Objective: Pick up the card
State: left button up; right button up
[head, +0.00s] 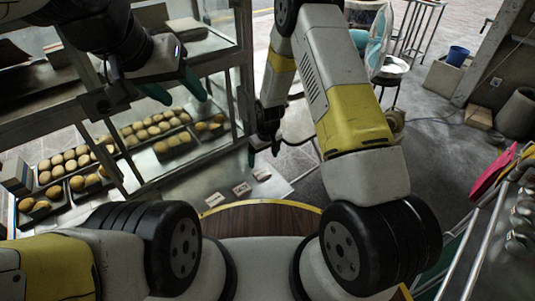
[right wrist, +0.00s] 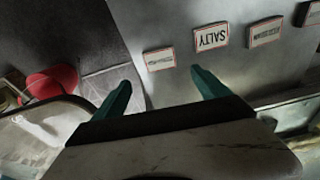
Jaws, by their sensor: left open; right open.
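Several small white cards with red edges lie in a row on a grey metal surface. In the right wrist view, the nearest card (right wrist: 159,59) is just beyond and between my open right gripper's fingertips (right wrist: 160,88), apart from them. Beside it is a card reading SALTY (right wrist: 210,37), upside down, then another card (right wrist: 264,31) and one cut by the edge. In the head view, cards lie at the rightmost spot (head: 262,175), the middle (head: 241,189) and the left (head: 215,199). My right gripper (head: 263,152) is above the rightmost card, empty. My left gripper (head: 178,91) is open and empty before the display case.
Trays of bread rolls (head: 155,130) fill the glass-and-metal display case (head: 222,62) at left. A round wooden top (head: 265,218) is close in front of me. A railing (head: 485,225) stands at right. Open floor (head: 440,150) lies beyond my right arm.

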aim_at(262, 173)
jog(key=f, duration=0.9)
jog(key=shift+w+a, duration=0.25)
jog(key=shift+w, duration=0.05)
jog(key=shift+r, duration=0.1)
jog(key=c, duration=1.4)
jog(key=shift+c, duration=0.2)
jog(key=shift+r, duration=0.6)
notch_tip(262, 173, up, 2)
jog(key=shift+r, duration=0.1)
jog(key=s+d+r, duration=0.2)
jog(key=s, duration=1.4)
jog(key=w+d+r+m, duration=0.2)
jog(key=w+d+r, duration=0.1)
jog(key=r, duration=0.3)
jog(key=w+d+r+m, duration=0.2)
jog(key=d+r, duration=0.3)
jog(key=r, duration=0.2)
jog(key=w+d+r+m+h, duration=0.1)
jog(key=w+d+r+m, duration=0.1)
jog(key=d+r, duration=0.3)
jog(key=shift+w+r, duration=0.8)
jog(key=shift+r, duration=0.15)
